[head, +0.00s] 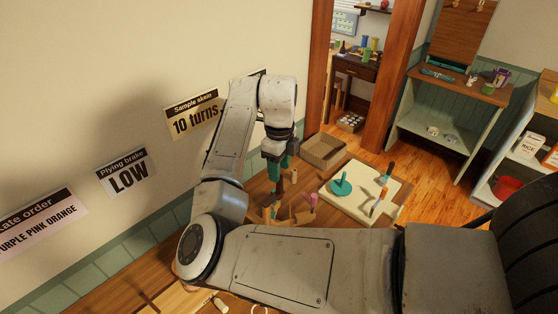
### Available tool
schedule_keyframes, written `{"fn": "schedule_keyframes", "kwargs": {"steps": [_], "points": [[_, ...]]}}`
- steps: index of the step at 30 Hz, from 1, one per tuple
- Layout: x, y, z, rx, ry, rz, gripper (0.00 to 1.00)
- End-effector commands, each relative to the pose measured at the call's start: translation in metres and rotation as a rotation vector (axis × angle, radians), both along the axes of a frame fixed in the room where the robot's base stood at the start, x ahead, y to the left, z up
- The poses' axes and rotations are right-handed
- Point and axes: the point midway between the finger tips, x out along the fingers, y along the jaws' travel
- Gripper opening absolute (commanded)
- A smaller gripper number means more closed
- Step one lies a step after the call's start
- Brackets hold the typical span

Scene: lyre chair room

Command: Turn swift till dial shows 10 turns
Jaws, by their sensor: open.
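My arm reaches across the head view, and my gripper (278,187) points down over the wooden table. Its jaws are open, small and partly lost against the things behind them. Below it stand small wooden pieces (272,212) and a pink item (311,199). To its right a cream board (350,212) carries a teal disc with a short post (340,185) and an upright orange and blue piece (381,203). I cannot tell which of these is the swift. No dial can be made out. A wall sign (194,115) reads "Sample skein 10 turns".
An open cardboard-coloured box (323,151) sits behind the cream board. Other wall signs read "Plying brake LOW" (126,173) and "PURPLE PINK ORANGE" (42,225). A green desk (446,120) and white shelf (515,155) stand right. Wooden floor (425,178) lies clear between.

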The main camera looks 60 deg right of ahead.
Motion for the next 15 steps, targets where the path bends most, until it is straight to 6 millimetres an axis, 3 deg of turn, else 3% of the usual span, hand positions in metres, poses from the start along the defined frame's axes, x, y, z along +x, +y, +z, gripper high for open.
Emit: {"fn": "schedule_keyframes", "kwargs": {"steps": [15], "points": [[0.0,0.0,-0.041,0.0,0.0,0.001,0.48]]}}
